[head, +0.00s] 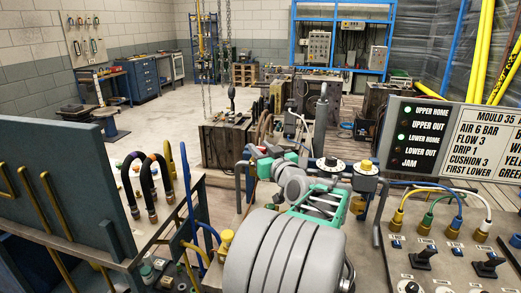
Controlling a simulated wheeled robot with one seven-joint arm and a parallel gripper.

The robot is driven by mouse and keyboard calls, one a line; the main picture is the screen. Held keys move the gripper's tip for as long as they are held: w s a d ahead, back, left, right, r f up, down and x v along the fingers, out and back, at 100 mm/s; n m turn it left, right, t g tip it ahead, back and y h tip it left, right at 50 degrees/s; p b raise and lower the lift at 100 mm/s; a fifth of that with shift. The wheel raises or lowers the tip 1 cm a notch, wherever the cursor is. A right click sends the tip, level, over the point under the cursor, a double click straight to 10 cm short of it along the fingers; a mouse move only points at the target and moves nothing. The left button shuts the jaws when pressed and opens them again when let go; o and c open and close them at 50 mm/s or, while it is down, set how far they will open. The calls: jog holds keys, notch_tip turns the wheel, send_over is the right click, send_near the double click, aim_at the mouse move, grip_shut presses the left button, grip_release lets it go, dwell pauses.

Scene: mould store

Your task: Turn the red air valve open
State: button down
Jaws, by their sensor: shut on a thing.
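A sign panel (411,150) and a console with hoses and joysticks (450,262) stand at right. A blue-grey plate (60,185) stands at left.

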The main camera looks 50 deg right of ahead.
aim_at(264, 151)
jog(key=shift+s+d+f+n+t+y+b, duration=0.1)
jog(key=shift+f+n+t+y+b, duration=0.15)
jog(key=shift+n+t+y+b, duration=0.65)
jog(key=shift+r+g+b, duration=0.3)
jog(key=shift+g, duration=0.1)
jog(key=c, duration=1)
grip_release()
jog(key=shift+c, duration=0.2)
jog(key=b+v, duration=0.1)
jog(key=v, duration=0.6)
jog(key=shift+s, duration=0.25)
jog(key=shift+s+a, duration=0.1)
jog(key=shift+a, duration=0.15)
